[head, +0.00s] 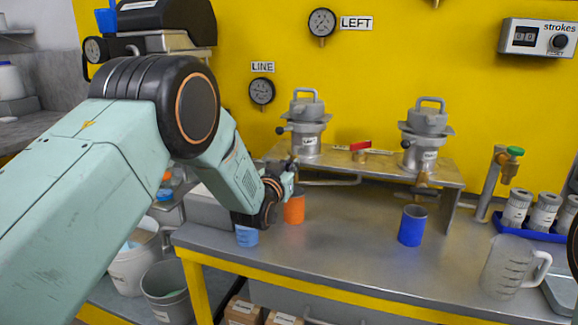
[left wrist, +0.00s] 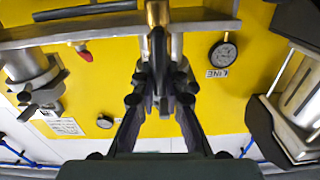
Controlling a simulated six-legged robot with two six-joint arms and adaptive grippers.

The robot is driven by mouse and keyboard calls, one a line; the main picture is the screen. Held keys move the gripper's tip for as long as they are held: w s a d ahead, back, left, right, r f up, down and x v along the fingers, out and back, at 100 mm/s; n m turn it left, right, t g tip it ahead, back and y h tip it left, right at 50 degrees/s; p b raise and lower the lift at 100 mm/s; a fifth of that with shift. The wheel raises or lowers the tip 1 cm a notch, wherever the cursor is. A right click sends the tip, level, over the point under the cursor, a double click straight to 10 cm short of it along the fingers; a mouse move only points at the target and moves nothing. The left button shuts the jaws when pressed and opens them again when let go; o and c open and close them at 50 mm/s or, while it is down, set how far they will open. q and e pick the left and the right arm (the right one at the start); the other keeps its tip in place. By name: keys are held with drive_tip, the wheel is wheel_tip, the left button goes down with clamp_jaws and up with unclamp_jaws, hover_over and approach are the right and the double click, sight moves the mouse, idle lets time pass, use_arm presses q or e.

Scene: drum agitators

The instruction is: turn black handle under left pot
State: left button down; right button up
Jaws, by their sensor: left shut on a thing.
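The left pot (head: 308,140) is a grey metal pot with a lid handle and a "LEFT" label, standing on the raised metal shelf. My left gripper (head: 291,172) is just below it, at the shelf's front edge. In the left wrist view, which is upside down, my left gripper (left wrist: 160,78) is shut on the black handle (left wrist: 157,48). The handle lies in line with the fingers, beneath a brass valve (left wrist: 157,14). In the head view my gripper hides most of the handle.
An orange cup (head: 294,208) stands close below my left gripper, and a light blue cup (head: 247,237) is beside my wrist. A blue cup (head: 412,226) stands under the right pot (head: 425,125). A clear jug (head: 512,267) is at the right.

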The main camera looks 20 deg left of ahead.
use_arm(q)
drive_tip(key=shift+d+f+m+b, duration=0.15)
drive_tip(key=shift+d+f+m, duration=0.2)
drive_tip(key=shift+m, duration=2.55)
drive_tip(key=shift+d+f+m+b, duration=0.15)
drive_tip(key=shift+d+f+m, duration=0.15)
drive_tip(key=shift+m, duration=2.6)
drive_tip(key=shift+d+f+m+b, duration=0.15)
drive_tip(key=shift+d+f+m, duration=0.2)
drive_tip(key=shift+m, duration=2.55)
drive_tip(key=shift+a, duration=0.1)
drive_tip(key=c, duration=1.4)
unclamp_jaws()
drive_tip(key=shift+s, duration=0.15)
drive_tip(key=s, duration=1.1)
drive_tip(key=shift+s+a, duration=0.15)
drive_tip(key=shift+s, duration=0.25)
